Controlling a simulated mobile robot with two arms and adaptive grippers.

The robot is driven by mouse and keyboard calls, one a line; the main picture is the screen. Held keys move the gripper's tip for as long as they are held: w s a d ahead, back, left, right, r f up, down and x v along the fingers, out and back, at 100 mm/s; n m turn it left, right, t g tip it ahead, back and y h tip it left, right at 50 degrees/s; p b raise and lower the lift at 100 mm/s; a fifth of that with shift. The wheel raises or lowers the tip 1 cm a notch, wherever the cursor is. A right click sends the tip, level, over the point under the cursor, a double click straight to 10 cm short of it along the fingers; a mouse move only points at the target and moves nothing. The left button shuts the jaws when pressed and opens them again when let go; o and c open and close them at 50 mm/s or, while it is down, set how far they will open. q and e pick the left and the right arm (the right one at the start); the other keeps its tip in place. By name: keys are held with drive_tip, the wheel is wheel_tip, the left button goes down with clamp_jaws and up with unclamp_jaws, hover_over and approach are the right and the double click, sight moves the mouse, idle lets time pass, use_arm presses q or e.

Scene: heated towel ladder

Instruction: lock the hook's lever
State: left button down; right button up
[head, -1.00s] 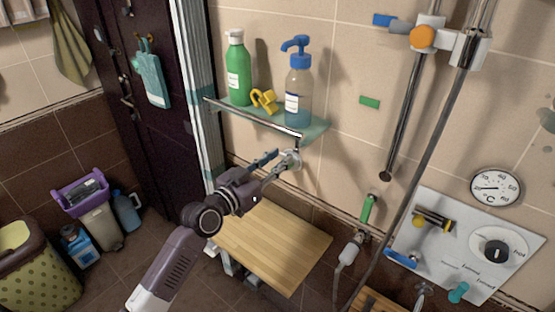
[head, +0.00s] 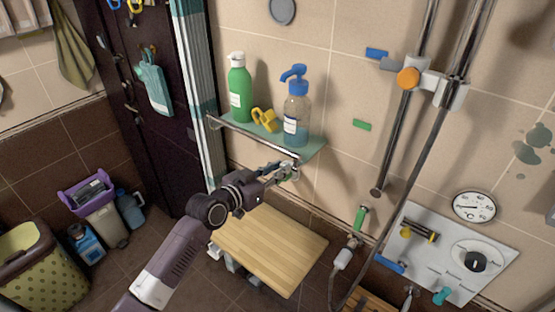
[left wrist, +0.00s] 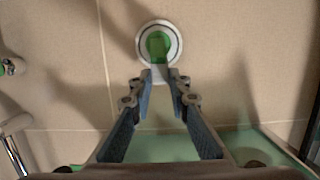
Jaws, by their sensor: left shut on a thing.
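The hook's round white base (left wrist: 178,44) sits flat on the tiled wall in the left wrist view. Its green lever (left wrist: 159,45) lies in the middle of the base. My left gripper (left wrist: 162,75) comes from below with its fingertips close together at the lower end of the lever, shut on it. In the head view my left gripper (head: 288,168) reaches the wall just below the glass shelf, where the fingers and the shelf's edge largely hide the hook. My right gripper is not in view.
Just above my left gripper is the glass shelf (head: 308,147) with a green bottle (head: 240,90), a yellow item (head: 264,119) and a blue pump bottle (head: 297,108). A wooden seat (head: 270,245) lies below. Shower rails (head: 395,150) stand to the right.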

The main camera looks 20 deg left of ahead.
use_arm(q)
drive_tip(key=shift+w+d+r+g+p, duration=0.15)
drive_tip(key=shift+r+g+p, duration=0.15)
drive_tip(key=shift+r+p, duration=0.35)
drive_tip(key=shift+w+f+g+y, duration=0.1)
drive_tip(key=shift+g+y, duration=0.2)
drive_tip(key=shift+g, duration=0.1)
drive_tip(key=shift+w+f+g, duration=0.15)
drive_tip(key=shift+f+g, duration=0.05)
drive_tip(key=shift+g, duration=0.4)
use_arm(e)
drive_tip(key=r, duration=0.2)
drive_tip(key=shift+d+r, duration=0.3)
use_arm(q)
drive_tip(key=c, duration=1.8)
unclamp_jaws()
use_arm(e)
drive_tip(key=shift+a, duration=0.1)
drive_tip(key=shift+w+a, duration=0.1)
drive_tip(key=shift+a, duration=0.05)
